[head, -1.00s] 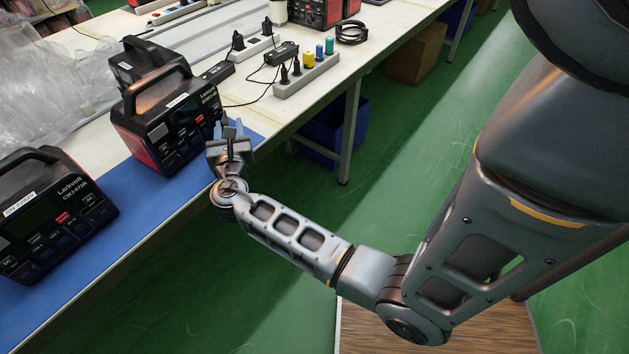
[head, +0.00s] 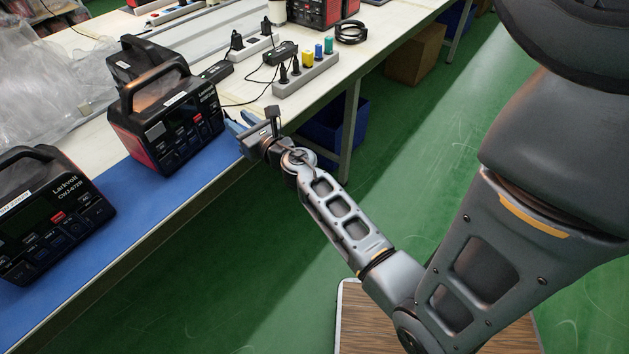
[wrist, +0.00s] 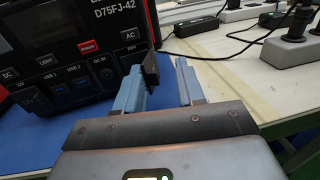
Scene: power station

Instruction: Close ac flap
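The black and red power station (head: 165,115) stands on the blue mat, its front panel facing my arm. In the wrist view its panel (wrist: 70,55) fills the left side, with AC and DC labels and a red power button. A small black flap (wrist: 151,70) sticks out from the panel's right part, seen nearly edge-on. My gripper (wrist: 160,75) is open, with a gap between its blue fingers. The flap shows beside the left finger's tip; I cannot tell whether they touch. In the head view my gripper (head: 238,124) is just right of the station, at the table edge.
Another power station (head: 48,215) stands at the near left, and one more is behind the middle one. Power strips (head: 305,75) with plugs and cables lie on the table to the right. A blue bin (head: 335,125) is under the table.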

